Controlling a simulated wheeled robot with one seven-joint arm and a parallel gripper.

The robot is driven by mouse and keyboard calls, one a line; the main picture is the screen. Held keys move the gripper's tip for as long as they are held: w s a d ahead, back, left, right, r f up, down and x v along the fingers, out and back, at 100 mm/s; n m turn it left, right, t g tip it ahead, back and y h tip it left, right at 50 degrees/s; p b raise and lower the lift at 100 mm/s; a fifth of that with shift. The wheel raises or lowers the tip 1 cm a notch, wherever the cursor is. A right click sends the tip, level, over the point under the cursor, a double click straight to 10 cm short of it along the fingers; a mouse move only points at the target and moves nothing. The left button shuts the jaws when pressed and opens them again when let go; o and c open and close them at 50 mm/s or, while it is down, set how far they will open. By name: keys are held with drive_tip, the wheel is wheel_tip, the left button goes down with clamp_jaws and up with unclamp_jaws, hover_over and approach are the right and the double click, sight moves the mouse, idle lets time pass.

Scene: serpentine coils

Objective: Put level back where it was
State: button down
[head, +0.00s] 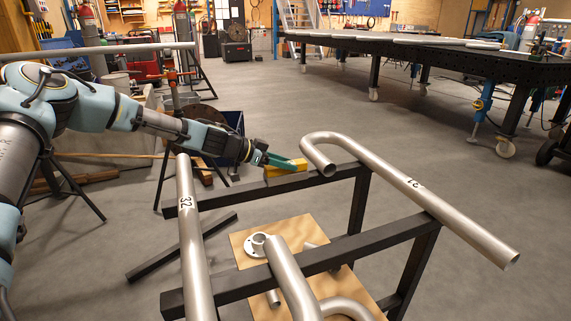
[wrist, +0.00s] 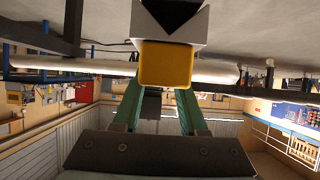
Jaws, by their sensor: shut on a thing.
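A yellow level (head: 285,169) is at the black frame's upper rail, left of the hooked end of pipe 21. My gripper (head: 296,164), with green fingers, reaches in from the left and is shut on the level. In the wrist view the level's yellow end (wrist: 166,66) shows beyond the fingertips (wrist: 159,88), with a grey-white body and black V-shaped part above it. The fingers hide part of the level in the head view. I cannot tell whether the level touches the rail.
A black frame (head: 385,232) carries bent pipe 21 (head: 445,205) on the right and pipe 32 (head: 190,230) on the left. A wooden board (head: 245,240) with a flanged pipe lies below. A long dark table (head: 450,62) stands back right; the floor between is clear.

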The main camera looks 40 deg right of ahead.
drive_tip(key=shift+c, duration=2.2)
unclamp_jaws()
drive_tip(key=v, duration=1.2)
